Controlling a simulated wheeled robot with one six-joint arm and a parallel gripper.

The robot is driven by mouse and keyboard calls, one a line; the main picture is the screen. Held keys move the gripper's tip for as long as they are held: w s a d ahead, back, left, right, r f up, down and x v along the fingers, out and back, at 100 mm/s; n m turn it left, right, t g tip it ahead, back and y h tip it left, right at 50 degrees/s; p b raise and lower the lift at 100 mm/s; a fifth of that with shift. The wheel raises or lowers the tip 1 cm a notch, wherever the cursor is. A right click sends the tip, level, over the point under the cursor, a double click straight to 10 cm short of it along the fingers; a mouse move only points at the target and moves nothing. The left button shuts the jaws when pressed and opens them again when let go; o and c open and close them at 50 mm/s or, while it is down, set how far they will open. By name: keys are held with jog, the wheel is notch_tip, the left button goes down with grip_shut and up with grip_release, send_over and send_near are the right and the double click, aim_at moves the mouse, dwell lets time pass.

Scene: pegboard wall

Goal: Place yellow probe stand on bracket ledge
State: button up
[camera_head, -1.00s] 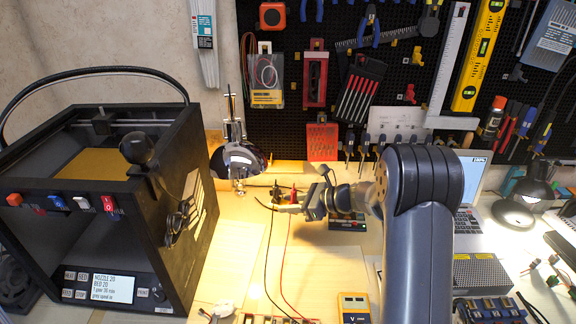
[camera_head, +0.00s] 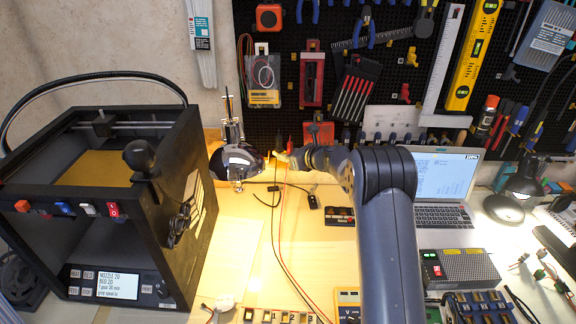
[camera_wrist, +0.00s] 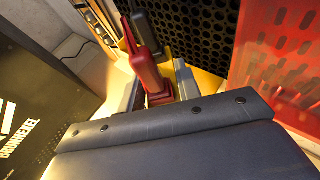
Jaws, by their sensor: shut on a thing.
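The yellow probe stand (camera_wrist: 207,86) shows in the wrist view as a yellow patch behind the finger on the right. A red probe (camera_wrist: 147,62) and a black probe (camera_wrist: 152,35) stand up from it. My gripper (camera_wrist: 155,86) is shut on the stand, with its pale fingers on either side of the red probe's base. In the head view my gripper (camera_head: 287,157) is raised at the foot of the pegboard, with the red probe (camera_head: 290,144) and black probe (camera_head: 278,143) above it. I cannot clearly make out the bracket ledge behind my arm.
A red perforated holder (camera_head: 318,131) hangs close on the right, also large in the wrist view (camera_wrist: 283,60). A chrome lamp (camera_head: 238,160) stands close on the left, beside the black printer (camera_head: 130,220). Probe leads trail to a yellow meter (camera_head: 348,300). A laptop (camera_head: 440,190) is right.

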jog(key=shift+f, duration=2.05)
jog(key=shift+f, duration=0.1)
jog(key=o, duration=1)
jog(key=shift+o, duration=0.2)
jog(key=b+v, duration=0.2)
jog(key=v, duration=1)
